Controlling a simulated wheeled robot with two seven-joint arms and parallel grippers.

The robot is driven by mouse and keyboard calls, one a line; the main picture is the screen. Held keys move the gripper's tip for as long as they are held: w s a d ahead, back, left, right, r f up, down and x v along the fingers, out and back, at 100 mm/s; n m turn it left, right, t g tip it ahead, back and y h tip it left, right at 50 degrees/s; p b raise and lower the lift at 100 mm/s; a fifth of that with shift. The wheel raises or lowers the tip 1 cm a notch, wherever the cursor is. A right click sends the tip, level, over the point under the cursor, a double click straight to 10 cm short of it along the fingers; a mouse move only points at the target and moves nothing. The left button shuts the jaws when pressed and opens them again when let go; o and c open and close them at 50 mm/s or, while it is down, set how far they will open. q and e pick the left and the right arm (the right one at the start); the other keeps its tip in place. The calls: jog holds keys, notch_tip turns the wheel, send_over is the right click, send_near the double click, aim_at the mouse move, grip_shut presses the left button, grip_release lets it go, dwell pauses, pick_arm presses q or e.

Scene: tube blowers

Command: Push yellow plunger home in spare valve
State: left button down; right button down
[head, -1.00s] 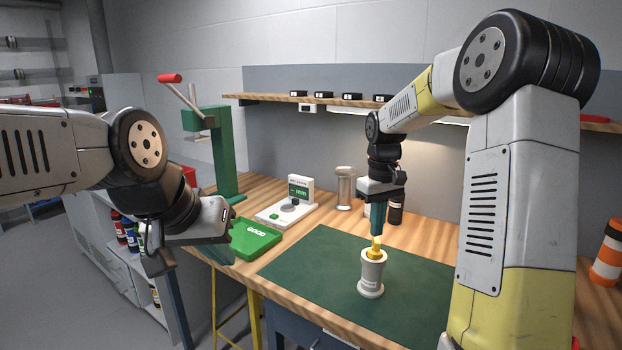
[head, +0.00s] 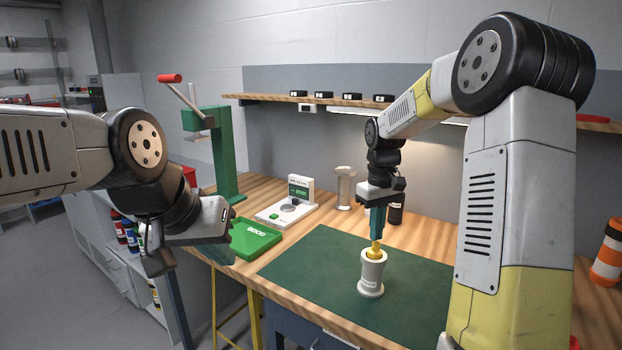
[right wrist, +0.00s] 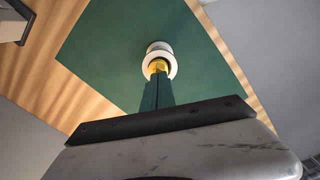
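The spare valve (head: 371,278) is a whitish, spool-shaped body standing upright on the green mat. The yellow plunger (head: 375,250) sticks up from its top opening, with a short yellow length visible above the rim. My right gripper (head: 376,236) points straight down over it, its teal fingers together and their tips meeting the plunger's top. In the right wrist view the fingers (right wrist: 158,82) lie close together, with the yellow plunger (right wrist: 157,66) just beyond them inside the pale valve rim (right wrist: 158,52). My left gripper (head: 190,255) hangs at the left, away from the valve; its finger opening is unclear.
The green mat (head: 310,265) around the valve is clear. A green tray (head: 254,240), a white gauge device (head: 290,205), a metal cylinder (head: 344,188) and a dark bottle (head: 396,208) stand behind. A green press (head: 222,155) stands at the back left.

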jog(key=shift+f, duration=0.55)
dwell(0.4)
jog(key=shift+r, duration=3.05)
jog(key=shift+s+r, duration=0.1)
jog(key=s+a+r+m+t+y, duration=0.1)
jog(key=s+r+m+t, duration=0.1)
jog(key=s, duration=1)
jog(key=s+a+r+m+t+y, duration=0.1)
jog(key=s+t, duration=0.3)
jog(key=s, duration=0.8)
jog(key=shift+r+m, duration=0.8)
jog(key=shift+r, duration=0.1)
